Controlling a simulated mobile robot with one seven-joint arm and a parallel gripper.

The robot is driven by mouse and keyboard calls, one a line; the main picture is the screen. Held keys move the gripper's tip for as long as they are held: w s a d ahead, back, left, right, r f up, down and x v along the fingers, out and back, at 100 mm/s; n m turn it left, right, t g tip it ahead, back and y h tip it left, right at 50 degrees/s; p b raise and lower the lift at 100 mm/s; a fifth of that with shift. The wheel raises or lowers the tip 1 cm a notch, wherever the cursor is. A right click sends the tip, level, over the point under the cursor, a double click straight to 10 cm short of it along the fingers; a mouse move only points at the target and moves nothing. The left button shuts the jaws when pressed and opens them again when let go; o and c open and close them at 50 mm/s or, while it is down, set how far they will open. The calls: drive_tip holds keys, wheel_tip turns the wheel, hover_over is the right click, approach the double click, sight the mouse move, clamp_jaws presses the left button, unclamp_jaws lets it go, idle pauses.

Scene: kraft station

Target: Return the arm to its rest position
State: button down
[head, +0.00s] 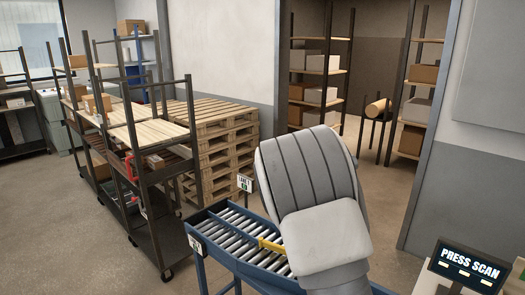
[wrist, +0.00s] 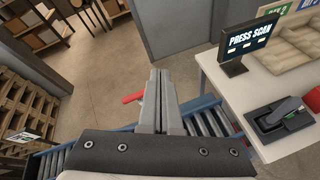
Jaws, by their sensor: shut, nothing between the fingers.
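My gripper (wrist: 159,100) shows in the wrist view with its two fingers pressed together and nothing between them. It is above the blue roller conveyor (wrist: 200,122), apart from it as far as I can tell. In the head view, a thick grey link of my arm covers part of the conveyor (head: 228,238) and the gripper is hidden. A red part (wrist: 132,97) shows just left of the fingers in the wrist view; I cannot tell what it belongs to.
A table (wrist: 222,82) with a PRESS SCAN screen (head: 468,267) and a black device (wrist: 282,118) stands at the right. Stacked pallets (head: 215,130) and a wheeled shelf cart (head: 150,180) stand at the left. Open floor (head: 370,180) lies behind the conveyor, before the storage racks (head: 322,75).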

drive_tip(key=s+r+m+g+y+b, duration=0.1)
drive_tip(key=s+r+m+g+y, duration=0.1)
drive_tip(key=s+m, duration=0.55)
drive_tip(key=s+r+m+g+y+b, duration=0.1)
drive_tip(key=s+r+m+y, duration=0.3)
drive_tip(key=s, duration=0.7)
drive_tip(key=s+a+f+m+y+b, duration=0.1)
drive_tip(key=s+a+m, duration=0.3)
drive_tip(key=s, duration=0.5)
drive_tip(key=s+a+f+m+t+y+b, duration=0.1)
drive_tip(key=s+a+m+y, duration=0.3)
drive_tip(key=s+a, duration=0.5)
drive_tip(key=shift+s+a+m, duration=0.2)
drive_tip(key=shift+s+m, duration=0.15)
drive_tip(key=shift+m, duration=0.4)
drive_tip(key=shift+d, duration=0.2)
